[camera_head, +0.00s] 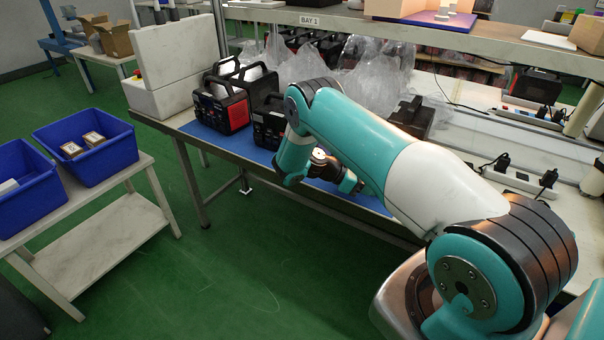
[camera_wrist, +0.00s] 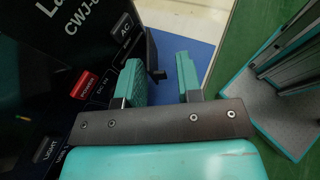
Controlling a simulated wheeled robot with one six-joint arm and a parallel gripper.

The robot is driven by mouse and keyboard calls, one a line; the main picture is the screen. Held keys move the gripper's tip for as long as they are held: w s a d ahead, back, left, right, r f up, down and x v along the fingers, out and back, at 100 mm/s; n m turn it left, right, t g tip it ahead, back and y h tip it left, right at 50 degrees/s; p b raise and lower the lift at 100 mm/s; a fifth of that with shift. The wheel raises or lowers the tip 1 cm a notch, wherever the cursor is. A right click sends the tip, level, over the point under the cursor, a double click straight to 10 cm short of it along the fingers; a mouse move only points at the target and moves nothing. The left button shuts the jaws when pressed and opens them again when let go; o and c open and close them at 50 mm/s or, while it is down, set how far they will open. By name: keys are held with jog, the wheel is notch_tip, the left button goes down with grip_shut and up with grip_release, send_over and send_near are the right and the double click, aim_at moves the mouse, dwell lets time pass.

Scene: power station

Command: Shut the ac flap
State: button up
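A black power station (camera_wrist: 75,50) fills the left of the wrist view. Its front panel has a red power button (camera_wrist: 87,90) and buttons marked AC (camera_wrist: 123,28), DC and LIGHT. A dark piece (camera_wrist: 152,55) stands out past its right edge, behind my left finger; it may be the AC flap, but I cannot tell its angle. My gripper (camera_wrist: 159,80) is open, with a clear gap between its two teal fingers and nothing held. The left finger overlaps the panel in view; contact is unclear. In the head view the power station (camera_head: 265,125) is partly hidden by my arm.
Another black and red power station (camera_head: 222,108) stands to the left on the blue mat (camera_head: 208,132). Clear plastic bags (camera_head: 375,75) lie behind my arm. A power strip (camera_head: 520,180) is at the right. Green floor is open before the bench.

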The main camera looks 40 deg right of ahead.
jog(key=n+t+p, duration=0.1)
jog(key=p, duration=0.1)
jog(key=n+t+h+p, duration=0.1)
jog(key=p, duration=0.2)
jog(key=s+r+n+p, duration=0.1)
jog(key=p, duration=0.1)
jog(key=shift+s+a+t+h, duration=0.1)
jog(key=shift+a+t+h, duration=0.2)
jog(key=shift+t+h, duration=0.1)
jog(key=s+n+t+p, duration=0.1)
jog(key=n+t+p, duration=0.1)
jog(key=p, duration=0.3)
jog(key=s+n+t+h+p, duration=0.1)
jog(key=n+t+p, duration=0.1)
jog(key=p, duration=0.3)
jog(key=shift+s+a+t, duration=0.1)
jog(key=shift+t, duration=0.4)
jog(key=w+a+r+m+y+b, duration=0.1)
jog(key=a+r+m+y+b, duration=0.2)
jog(key=a+r, duration=0.4)
jog(key=w+a+r+m+y+b, duration=0.1)
jog(key=a+r+m+y+b, duration=0.2)
jog(key=a, duration=1.6)
jog(key=shift+a+r+m+g+y+b, duration=0.35)
jog(key=shift+r+y+b, duration=0.75)
jog(key=shift+r+b, duration=1.05)
jog(key=shift+w+r+p, duration=0.1)
jog(key=shift+r+p, duration=0.25)
jog(key=shift+p, duration=0.05)
